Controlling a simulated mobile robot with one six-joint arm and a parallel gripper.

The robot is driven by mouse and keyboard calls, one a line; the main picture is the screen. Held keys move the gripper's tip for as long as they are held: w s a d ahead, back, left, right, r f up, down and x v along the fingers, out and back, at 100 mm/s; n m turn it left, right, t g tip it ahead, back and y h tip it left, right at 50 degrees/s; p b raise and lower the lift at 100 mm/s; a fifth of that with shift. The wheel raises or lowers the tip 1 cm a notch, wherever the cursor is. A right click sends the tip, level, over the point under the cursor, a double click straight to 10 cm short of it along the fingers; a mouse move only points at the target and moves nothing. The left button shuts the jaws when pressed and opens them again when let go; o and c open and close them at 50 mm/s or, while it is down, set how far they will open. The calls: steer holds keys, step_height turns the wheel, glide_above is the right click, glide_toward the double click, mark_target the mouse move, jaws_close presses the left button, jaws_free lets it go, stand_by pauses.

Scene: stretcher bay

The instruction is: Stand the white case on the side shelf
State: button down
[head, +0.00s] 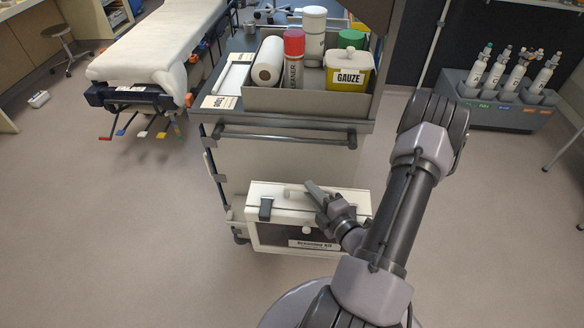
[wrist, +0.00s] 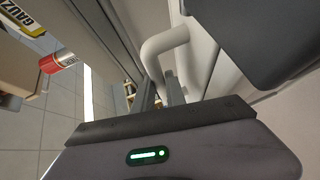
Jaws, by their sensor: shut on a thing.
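The white case (head: 277,217), with dark latches and a label on its front, is upright in front of the trolley's lower part. My gripper (head: 318,195) is at its top, shut on the white handle. In the wrist view the pale curved handle (wrist: 164,42) runs down to between my fingers (wrist: 160,97). Part of the case's right side is hidden behind my arm. I cannot tell whether its bottom touches the floor. I cannot surely pick out the side shelf; a labelled strip (head: 220,102) lies along the trolley top's left side.
The trolley (head: 213,119) has a front push bar (head: 285,134) above the case. Its top tray holds a red-capped bottle (head: 293,60), a roll, a white canister and a yellow gauze tub (head: 347,77). A stretcher (head: 150,50) stands left, a cylinder rack (head: 500,112) right.

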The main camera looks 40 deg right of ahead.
mark_target(282, 201)
steer(key=shift+s+a+r, duration=0.1)
steer(key=shift+s, duration=0.1)
steer(key=w+a+n+y, duration=0.1)
steer(key=w+a, duration=0.1)
steer(key=w+a+r+n+y, duration=0.1)
steer(key=w+a+y, duration=0.1)
steer(key=w+a+r+n+y, duration=0.1)
steer(key=w+y, duration=0.1)
steer(key=shift+w+a+r+n, duration=0.1)
steer(key=shift+a+r+n, duration=0.05)
steer(key=shift+a+n, duration=0.25)
steer(key=w+a+r+n+g+y, duration=0.1)
steer(key=w+a+n+g+y, duration=0.1)
steer(key=a, duration=0.5)
steer(key=w+a+r+n+g+y, duration=0.2)
steer(key=w+a+n+y, duration=0.1)
steer(key=a+y, duration=0.3)
steer(key=w+a+r+n+g+y, duration=0.1)
steer(key=w+a+n+g+y, duration=0.1)
steer(key=a+n+y, duration=0.2)
steer(key=a+n, duration=0.1)
steer(key=a, duration=0.2)
steer(key=shift+w+a+r+g+b, duration=0.3)
steer(key=shift+w+a, duration=0.1)
